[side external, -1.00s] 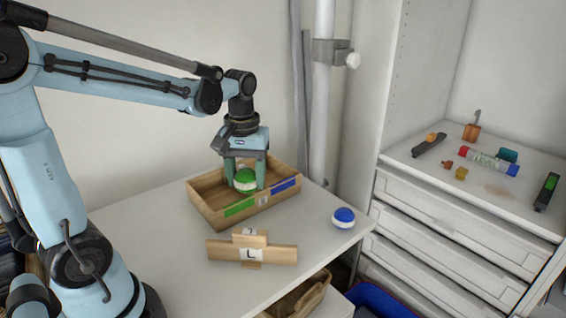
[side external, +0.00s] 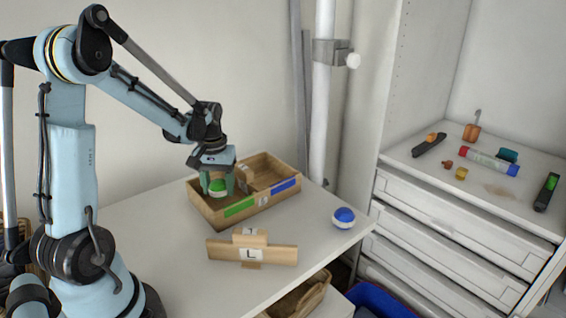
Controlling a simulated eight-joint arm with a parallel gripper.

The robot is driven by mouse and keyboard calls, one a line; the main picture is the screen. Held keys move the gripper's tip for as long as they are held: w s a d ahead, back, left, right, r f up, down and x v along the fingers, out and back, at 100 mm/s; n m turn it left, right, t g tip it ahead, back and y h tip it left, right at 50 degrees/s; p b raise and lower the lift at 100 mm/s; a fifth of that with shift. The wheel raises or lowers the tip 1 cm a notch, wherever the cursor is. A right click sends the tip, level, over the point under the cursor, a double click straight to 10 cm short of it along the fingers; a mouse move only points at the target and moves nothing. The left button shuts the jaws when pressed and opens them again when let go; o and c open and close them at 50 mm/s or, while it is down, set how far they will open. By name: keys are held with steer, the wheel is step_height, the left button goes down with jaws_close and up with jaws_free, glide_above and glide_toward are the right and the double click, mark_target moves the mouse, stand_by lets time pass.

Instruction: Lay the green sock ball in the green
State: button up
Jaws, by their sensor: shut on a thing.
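The green and white sock ball (side external: 217,187) is between the fingers of my gripper (side external: 218,184), which is shut on it. They are at the left part of a wooden tray (side external: 248,213), over the compartment with the green label (side external: 239,207) on its front wall. The right part of the tray has a blue label (side external: 285,185), and a wooden divider stands between the two. The front wall and fingers hide the ball's lower side, so I cannot tell whether it touches the tray floor.
A blue and white ball (side external: 343,217) lies on the white table right of the tray. A wooden piece marked L (side external: 252,254) stands in front. A drawer cabinet (side external: 455,215) at right carries several small items.

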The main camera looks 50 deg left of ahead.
steer(key=shift+f, duration=1.2)
steer(key=shift+f, duration=0.1)
steer(key=o, duration=1)
steer(key=shift+o, duration=0.2)
